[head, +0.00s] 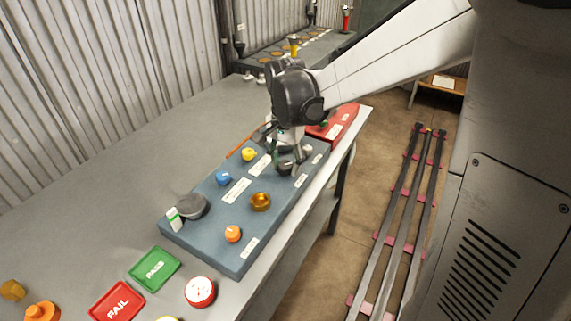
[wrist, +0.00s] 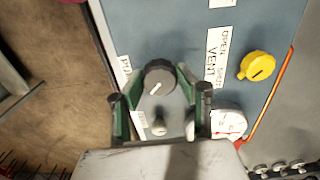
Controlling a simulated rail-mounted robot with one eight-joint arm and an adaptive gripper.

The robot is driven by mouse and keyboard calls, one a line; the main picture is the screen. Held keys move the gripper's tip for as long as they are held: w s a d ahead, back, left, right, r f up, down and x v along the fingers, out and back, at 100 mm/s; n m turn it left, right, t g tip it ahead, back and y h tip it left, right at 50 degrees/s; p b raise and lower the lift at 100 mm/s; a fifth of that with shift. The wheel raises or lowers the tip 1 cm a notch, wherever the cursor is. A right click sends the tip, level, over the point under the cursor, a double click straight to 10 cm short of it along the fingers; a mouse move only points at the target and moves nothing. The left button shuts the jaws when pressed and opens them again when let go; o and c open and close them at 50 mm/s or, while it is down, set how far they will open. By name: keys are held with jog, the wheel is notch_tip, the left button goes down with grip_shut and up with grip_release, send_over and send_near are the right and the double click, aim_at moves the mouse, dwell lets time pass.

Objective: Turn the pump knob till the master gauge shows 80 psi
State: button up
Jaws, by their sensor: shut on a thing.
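The pump knob (wrist: 159,77) is dark grey with a white pointer line. It stands on the blue-grey panel (wrist: 180,30) beside a partly covered label starting "PU". My gripper (wrist: 157,88) is around the knob, with a green-lined finger on each side, shut on it. In the head view my gripper (head: 286,158) is over the far part of the panel and largely covers the knob (head: 285,168). A white round dial with red marks (wrist: 229,122), possibly the master gauge, is partly hidden by my right finger. Its reading cannot be made out.
A yellow vent knob (wrist: 257,66) stands near the grip. Blue (head: 223,178), orange (head: 233,233) and brass (head: 260,201) parts are on the panel. A red case (head: 340,122) lies beyond it. PASS (head: 154,269) and FAIL (head: 117,302) plates lie in front.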

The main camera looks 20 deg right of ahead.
aim_at(286, 165)
jog(key=m, duration=0.4)
jog(key=shift+m, duration=2.2)
jog(key=o, duration=1.1)
jog(key=shift+o, duration=0.2)
jog(key=shift+r, duration=0.1)
notch_tip(286, 165, up, 12)
jog(key=shift+s, duration=0.1)
